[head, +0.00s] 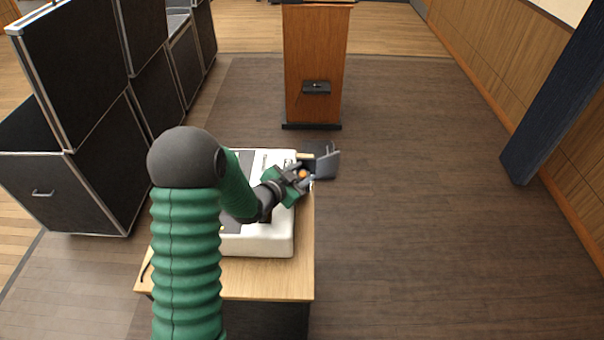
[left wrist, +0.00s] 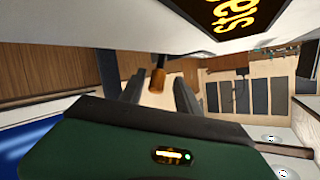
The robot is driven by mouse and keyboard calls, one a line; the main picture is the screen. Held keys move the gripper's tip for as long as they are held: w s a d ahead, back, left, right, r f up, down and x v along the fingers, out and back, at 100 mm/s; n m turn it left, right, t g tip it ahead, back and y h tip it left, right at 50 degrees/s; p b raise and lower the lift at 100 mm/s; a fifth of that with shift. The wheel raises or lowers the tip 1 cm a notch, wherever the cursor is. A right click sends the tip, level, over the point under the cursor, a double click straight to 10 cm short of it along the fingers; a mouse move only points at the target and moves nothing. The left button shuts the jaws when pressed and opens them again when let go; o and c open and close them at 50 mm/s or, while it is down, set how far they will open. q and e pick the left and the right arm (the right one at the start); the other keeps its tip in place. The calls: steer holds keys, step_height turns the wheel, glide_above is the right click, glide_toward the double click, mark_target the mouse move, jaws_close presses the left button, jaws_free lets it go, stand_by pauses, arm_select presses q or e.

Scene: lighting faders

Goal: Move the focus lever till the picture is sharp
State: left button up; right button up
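The white console (head: 265,240) sits on a wooden table in front of me; my left arm hides much of its top. A small orange-tipped lever (head: 302,174) is at its far right edge. In the left wrist view the lever's orange-brown end (left wrist: 158,80) is between my two dark fingers, with a gap visible on each side. My left gripper (head: 301,177) is open around the lever; it also shows in the left wrist view (left wrist: 158,95). I cannot make out a projected picture or judge its sharpness. My right gripper is in no view.
The table (head: 265,280) has a clear front strip. A wooden lectern (head: 316,60) is beyond, dark cases (head: 75,150) are at left. A dark panel with yellow letters (left wrist: 235,14) is close above in the wrist view.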

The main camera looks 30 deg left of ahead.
arm_select(q)
steer(key=shift+a, duration=0.1)
steer(key=shift+c, duration=0.7)
steer(key=shift+d+r, duration=0.15)
steer(key=shift+d, duration=0.5)
jaws_close()
steer(key=shift+a, duration=0.1)
steer(key=shift+a, duration=0.15)
